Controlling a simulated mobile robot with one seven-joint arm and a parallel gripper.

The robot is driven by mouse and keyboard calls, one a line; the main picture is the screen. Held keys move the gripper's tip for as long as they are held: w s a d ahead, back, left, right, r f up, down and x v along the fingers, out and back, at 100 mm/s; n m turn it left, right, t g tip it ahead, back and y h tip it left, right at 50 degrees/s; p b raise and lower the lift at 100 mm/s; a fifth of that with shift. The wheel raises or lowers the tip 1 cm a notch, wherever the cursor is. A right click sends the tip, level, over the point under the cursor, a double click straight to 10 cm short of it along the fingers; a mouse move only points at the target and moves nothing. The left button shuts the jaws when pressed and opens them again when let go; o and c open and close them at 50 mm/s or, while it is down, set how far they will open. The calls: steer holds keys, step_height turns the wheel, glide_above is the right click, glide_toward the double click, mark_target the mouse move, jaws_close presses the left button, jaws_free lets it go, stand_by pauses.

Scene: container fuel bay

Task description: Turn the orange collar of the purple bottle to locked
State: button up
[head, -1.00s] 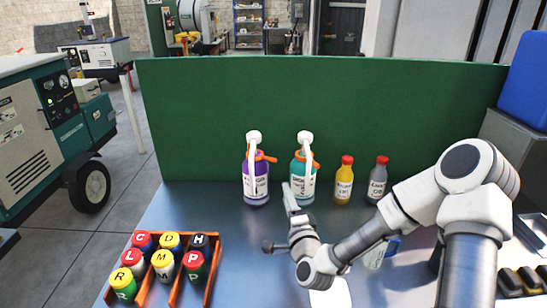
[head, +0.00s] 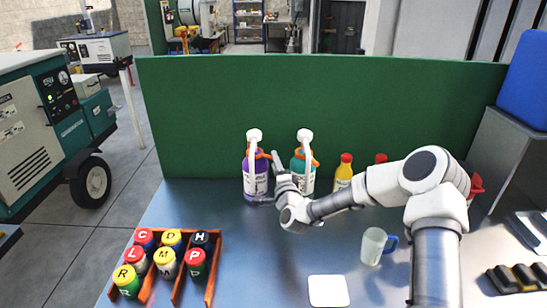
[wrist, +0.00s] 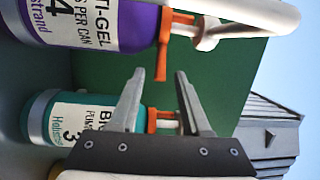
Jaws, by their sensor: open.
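The purple bottle (head: 249,180) stands upright at the back of the bench, with a white pump top (head: 254,136). Its orange collar (wrist: 166,28) has a lever (wrist: 161,62) sticking out, seen in the wrist view. My gripper (head: 268,180) is open beside the purple bottle, in front of the teal bottle (head: 309,180). In the wrist view, the open fingertips (wrist: 159,76) are close to the lever's end, which appears in line with the gap between them. I cannot tell whether they touch it. The teal bottle also has an orange collar (wrist: 160,120).
A yellow bottle (head: 343,172) stands to the right, partly behind my arm. A clear jug with a blue handle (head: 372,246) and a white square (head: 328,291) are in front. An orange rack (head: 211,288) holds several lettered canisters. A green panel (head: 330,100) closes the back.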

steer(key=shift+x, duration=1.5)
steer(key=shift+c, duration=0.3)
jaws_close()
